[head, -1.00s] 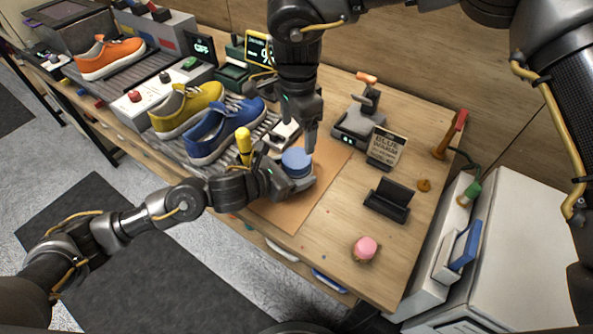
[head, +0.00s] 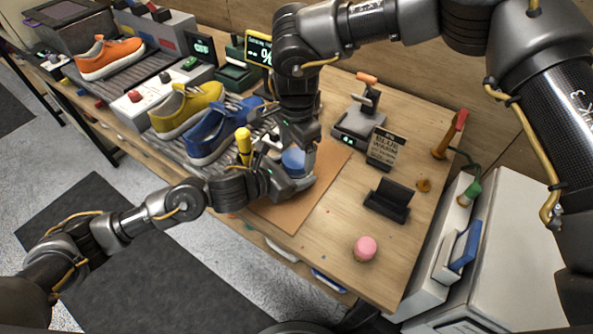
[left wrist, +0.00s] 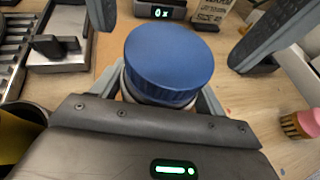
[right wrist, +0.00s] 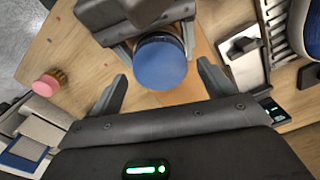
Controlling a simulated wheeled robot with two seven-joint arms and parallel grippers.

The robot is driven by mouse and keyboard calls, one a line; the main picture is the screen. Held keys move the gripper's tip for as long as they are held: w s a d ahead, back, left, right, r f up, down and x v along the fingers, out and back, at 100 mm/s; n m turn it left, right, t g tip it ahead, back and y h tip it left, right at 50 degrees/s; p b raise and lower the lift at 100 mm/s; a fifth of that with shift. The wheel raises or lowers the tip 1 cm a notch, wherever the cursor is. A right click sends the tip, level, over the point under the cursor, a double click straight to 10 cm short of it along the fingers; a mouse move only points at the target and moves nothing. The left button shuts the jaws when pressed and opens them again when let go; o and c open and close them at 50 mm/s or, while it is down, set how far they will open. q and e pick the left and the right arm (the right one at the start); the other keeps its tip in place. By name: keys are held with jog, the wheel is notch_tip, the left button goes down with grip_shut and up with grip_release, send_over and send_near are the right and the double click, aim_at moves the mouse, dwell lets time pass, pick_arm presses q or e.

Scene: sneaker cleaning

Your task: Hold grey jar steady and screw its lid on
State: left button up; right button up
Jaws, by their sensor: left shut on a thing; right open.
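The jar stands upright on the brown mat; its blue lid (head: 293,160) rests on top. In the left wrist view the lid (left wrist: 169,60) hides most of the jar's body, leaving a small grey part below the rim. My left gripper (head: 288,184) is shut around the jar's body from the side. My right gripper (head: 300,145) is above the lid, pointing down and open. In the right wrist view its two fingers stand apart on either side of the lid (right wrist: 160,62), with gaps between them and the rim.
The brown mat (head: 310,205) lies under the jar. A yellow-handled tool (head: 243,146) and a blue sneaker (head: 205,138) are to the left. A small scale (head: 357,124), a sign (head: 386,147) and a black stand (head: 388,200) are to the right. A pink-topped brush (head: 365,248) stands near the front edge.

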jog(key=shift+f, duration=0.95)
jog(key=c, duration=1)
jog(key=m, duration=0.3)
jog(key=shift+m, duration=0.3)
jog(key=shift+c, duration=0.2)
jog(key=m, duration=0.6)
jog(key=o, duration=1.1)
